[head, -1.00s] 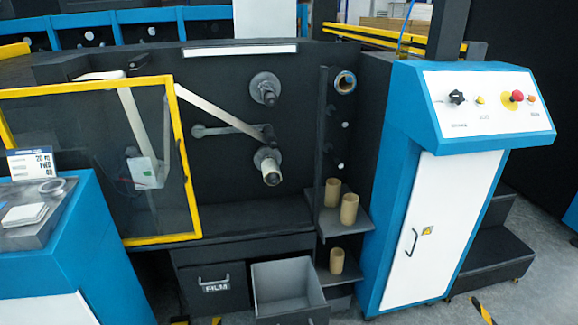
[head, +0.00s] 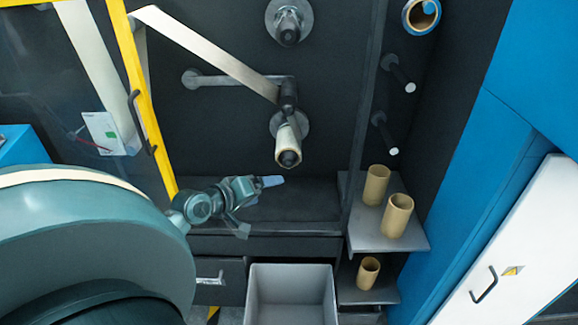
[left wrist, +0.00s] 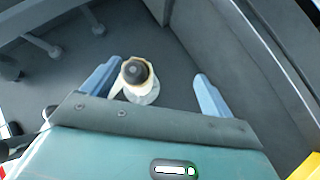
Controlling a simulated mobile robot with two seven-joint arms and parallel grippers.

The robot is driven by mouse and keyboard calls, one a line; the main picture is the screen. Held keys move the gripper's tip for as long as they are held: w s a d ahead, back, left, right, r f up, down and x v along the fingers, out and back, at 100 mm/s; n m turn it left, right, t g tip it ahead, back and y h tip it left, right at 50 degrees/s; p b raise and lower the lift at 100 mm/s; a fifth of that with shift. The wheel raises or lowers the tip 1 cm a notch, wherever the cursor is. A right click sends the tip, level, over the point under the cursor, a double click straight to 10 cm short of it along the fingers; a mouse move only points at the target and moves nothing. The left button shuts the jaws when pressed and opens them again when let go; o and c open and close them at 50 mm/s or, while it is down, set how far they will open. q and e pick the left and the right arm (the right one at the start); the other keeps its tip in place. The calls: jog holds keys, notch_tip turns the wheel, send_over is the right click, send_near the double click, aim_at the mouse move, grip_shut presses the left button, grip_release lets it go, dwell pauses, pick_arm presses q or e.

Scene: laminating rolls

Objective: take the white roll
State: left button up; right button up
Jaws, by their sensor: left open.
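The white roll (head: 287,138) sits on a dark spindle on the black machine wall, below the roller arm, with the pale strip of film (head: 205,50) running up and left from near it. My left gripper (head: 257,206) is open and empty, just below and left of the roll in the head view. In the left wrist view the roll (left wrist: 147,93) shows nearly end-on between the open fingers (left wrist: 157,70), closer to the left one. Its tan core and dark spindle end are visible, and part of it is hidden behind the gripper body. My right gripper is not in view.
Tan cardboard cores (head: 376,186) stand on small shelves (head: 410,238) at the right. A blue-rimmed roll (head: 421,14) and bare pegs (head: 402,75) are above them. An open grey drawer (head: 258,290) is below. A yellow-framed door (head: 150,120) stands at the left.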

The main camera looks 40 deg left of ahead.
aim_at(278, 154)
pick_arm(q)
jog(key=w+a+r+n+t+b, duration=0.2)
jog(key=w+a+r+n, duration=0.1)
jog(key=a+r, duration=0.2)
jog(key=x, duration=0.7)
jog(key=shift+w+f, duration=0.15)
jog(key=x, duration=0.1)
jog(key=b+x, duration=0.1)
jog(key=x, duration=0.2)
jog(key=shift+w+a+f, duration=0.15)
jog(key=shift+w+a, duration=0.1)
jog(key=shift+w, duration=0.1)
jog(key=shift+w+f, duration=0.1)
jog(key=shift+w, duration=0.3)
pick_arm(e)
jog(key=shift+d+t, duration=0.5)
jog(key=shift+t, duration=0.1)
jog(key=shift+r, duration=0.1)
pick_arm(q)
jog(key=c, duration=1)
jog(key=shift+c, duration=0.8)
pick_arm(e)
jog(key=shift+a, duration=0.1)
